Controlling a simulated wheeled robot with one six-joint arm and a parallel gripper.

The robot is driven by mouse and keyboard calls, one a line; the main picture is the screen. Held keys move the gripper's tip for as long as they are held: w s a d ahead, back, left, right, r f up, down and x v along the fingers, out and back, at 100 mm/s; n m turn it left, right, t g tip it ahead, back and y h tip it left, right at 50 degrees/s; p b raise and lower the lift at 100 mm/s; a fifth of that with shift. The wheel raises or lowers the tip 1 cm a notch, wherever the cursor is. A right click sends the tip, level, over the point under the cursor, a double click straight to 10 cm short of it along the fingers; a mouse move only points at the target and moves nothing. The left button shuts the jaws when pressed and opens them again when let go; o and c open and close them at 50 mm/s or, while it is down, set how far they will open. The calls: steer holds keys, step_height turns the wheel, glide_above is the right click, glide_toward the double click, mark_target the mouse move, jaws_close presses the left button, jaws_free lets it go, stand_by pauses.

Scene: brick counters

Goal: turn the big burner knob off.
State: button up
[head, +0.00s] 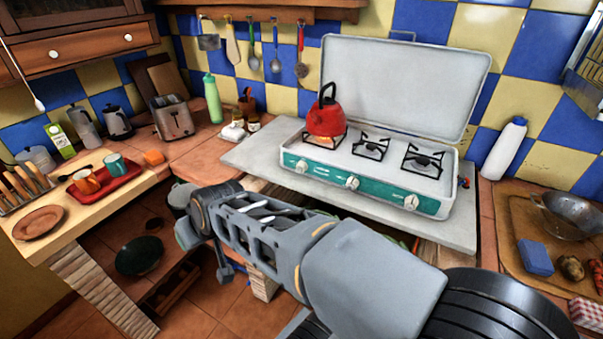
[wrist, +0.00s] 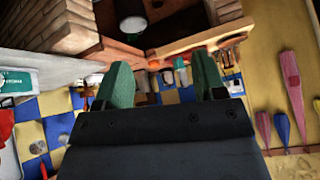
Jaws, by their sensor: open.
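A white camping stove (head: 375,170) with a raised lid stands on a grey slab. Its teal front panel carries three pale knobs: a left knob (head: 302,166), a middle knob (head: 352,182) and a right knob (head: 411,202). No readable label tells me which one is the big burner knob. A red kettle (head: 327,115) sits on the left burner, with an orange glow under it. My gripper is left of and below the stove, apart from the knobs. In the wrist view my gripper (wrist: 163,82) has its two green fingers spread, with nothing between them. Part of the teal panel (wrist: 15,82) shows at the left edge.
A toaster (head: 173,117), a green bottle (head: 212,99) and small jars stand on the counter left of the stove. A red tray (head: 103,183) with cups lies on the left counter.

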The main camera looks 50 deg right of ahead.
steer(key=w+d+f+m+t+h+b, duration=0.1)
steer(key=w+d+f+t+b, duration=0.15)
steer(key=w, duration=0.25)
steer(key=w+d+f+m+t+h+b, duration=0.1)
steer(key=w+d+m+t+b, duration=0.1)
steer(key=w+b, duration=0.15)
steer(key=m+g+h+b, duration=0.8)
steer(key=m+h+b, duration=0.55)
steer(key=h, duration=0.35)
glide_toward(298, 171)
steer(key=shift+m+t, duration=0.25)
steer(key=shift+m, duration=0.1)
steer(key=b+x, duration=0.1)
steer(key=x, duration=0.9)
steer(key=shift+d+b, duration=0.3)
steer(key=shift+b, duration=0.05)
steer(key=c, duration=0.9)
